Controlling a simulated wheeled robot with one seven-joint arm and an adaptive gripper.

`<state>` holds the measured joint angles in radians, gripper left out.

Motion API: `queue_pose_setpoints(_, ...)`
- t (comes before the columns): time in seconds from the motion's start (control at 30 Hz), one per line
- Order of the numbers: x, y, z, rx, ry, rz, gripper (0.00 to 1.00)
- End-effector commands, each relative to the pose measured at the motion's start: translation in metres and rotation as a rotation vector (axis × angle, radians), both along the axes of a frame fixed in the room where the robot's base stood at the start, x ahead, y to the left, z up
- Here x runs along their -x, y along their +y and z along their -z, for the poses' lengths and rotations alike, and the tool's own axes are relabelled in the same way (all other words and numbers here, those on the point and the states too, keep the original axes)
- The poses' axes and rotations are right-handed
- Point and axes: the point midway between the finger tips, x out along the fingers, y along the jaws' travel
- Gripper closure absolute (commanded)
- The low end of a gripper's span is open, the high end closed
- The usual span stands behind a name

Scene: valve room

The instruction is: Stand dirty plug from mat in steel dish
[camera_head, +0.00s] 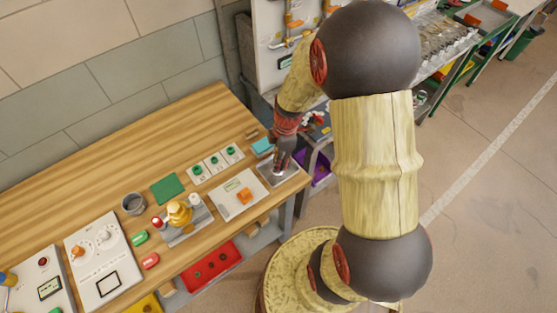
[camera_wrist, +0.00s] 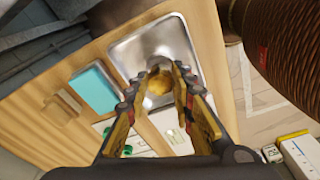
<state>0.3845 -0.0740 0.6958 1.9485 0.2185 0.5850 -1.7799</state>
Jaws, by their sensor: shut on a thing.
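My gripper (camera_wrist: 159,84) is shut on a plug (camera_wrist: 160,80), which shows a grey end and a yellowish-brown part between the fingers. The plug is over the steel dish (camera_wrist: 189,36), a shallow rectangular tray; I cannot tell whether it touches the dish floor. In the head view my gripper (camera_head: 280,163) points down at the steel dish (camera_head: 291,176) at the table's right end, and the plug is too small to make out. A green mat (camera_head: 167,189) lies bare on the table, left of the gripper.
A cyan block (camera_head: 262,147) lies beside the dish; it also shows in the wrist view (camera_wrist: 95,87). A white panel with an orange part (camera_head: 238,195), a brass valve (camera_head: 179,213) and a grey cup (camera_head: 133,203) stand to the left. The table edge is close to the dish.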

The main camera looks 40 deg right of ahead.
Motion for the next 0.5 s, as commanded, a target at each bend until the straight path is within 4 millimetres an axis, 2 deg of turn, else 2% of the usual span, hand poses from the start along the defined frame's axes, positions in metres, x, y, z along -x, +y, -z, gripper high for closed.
queue_pose_setpoints(0.5, -0.0001, -0.0001, 0.0064, 0.0, 0.0, 0.0, 1.0)
